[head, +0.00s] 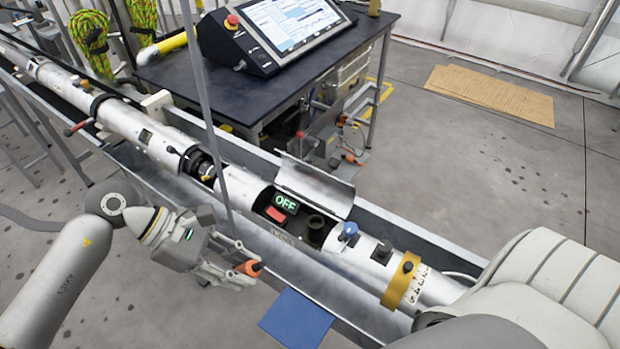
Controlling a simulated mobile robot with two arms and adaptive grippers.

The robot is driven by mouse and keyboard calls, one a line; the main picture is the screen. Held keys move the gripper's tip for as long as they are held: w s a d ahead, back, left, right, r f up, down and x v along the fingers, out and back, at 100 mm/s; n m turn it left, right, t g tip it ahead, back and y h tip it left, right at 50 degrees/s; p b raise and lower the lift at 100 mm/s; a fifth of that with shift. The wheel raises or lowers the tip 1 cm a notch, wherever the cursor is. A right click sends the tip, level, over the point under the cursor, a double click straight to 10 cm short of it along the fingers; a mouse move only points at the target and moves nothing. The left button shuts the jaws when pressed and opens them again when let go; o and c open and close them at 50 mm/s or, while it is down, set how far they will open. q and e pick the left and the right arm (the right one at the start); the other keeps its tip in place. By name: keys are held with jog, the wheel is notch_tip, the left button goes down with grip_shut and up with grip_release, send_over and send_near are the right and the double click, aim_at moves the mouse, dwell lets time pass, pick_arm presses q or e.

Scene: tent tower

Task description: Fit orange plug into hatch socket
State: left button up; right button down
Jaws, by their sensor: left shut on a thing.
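My left gripper (237,271) is shut on the orange plug (249,268), which has a dark tip pointing right. It holds the plug in front of the long white tube (235,188). The open hatch in the tube shows to the right of the plug and farther back, with its cover (316,187) raised. Inside the hatch are a green lit "OFF" display (285,202), a red switch (275,215) and a dark round socket (317,230). The plug is apart from the socket. My right gripper is out of the picture.
The tube lies in a long grey trough (435,240). A blue knob (349,229) and a yellow band (402,281) sit right of the hatch. A blue panel (297,318) is at the trough's near side. A dark table (300,72) with a control screen (291,24) stands behind.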

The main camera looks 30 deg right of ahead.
pick_arm(q)
jog(key=w+d+r+n+t+h+p, duration=0.1)
jog(key=d+r+n+t+h, duration=0.3)
jog(key=d, duration=0.4)
jog(key=w+d+r+n+t+h+p, duration=0.1)
jog(key=d+r+n+t+h, duration=0.3)
jog(key=d, duration=0.4)
jog(key=r+n+h, duration=0.1)
jog(key=h, duration=0.1)
jog(key=shift+d+t+h, duration=0.15)
jog(key=shift+t+h, duration=0.15)
jog(key=shift+h, duration=0.1)
jog(key=shift+r, duration=0.2)
jog(key=b, duration=0.5)
send_over(310, 226)
notch_tip(310, 226, down, 6)
jog(key=shift+r, duration=0.15)
jog(key=shift+p, duration=0.4)
jog(key=shift+f+b, duration=1.25)
jog(key=shift+f, duration=0.2)
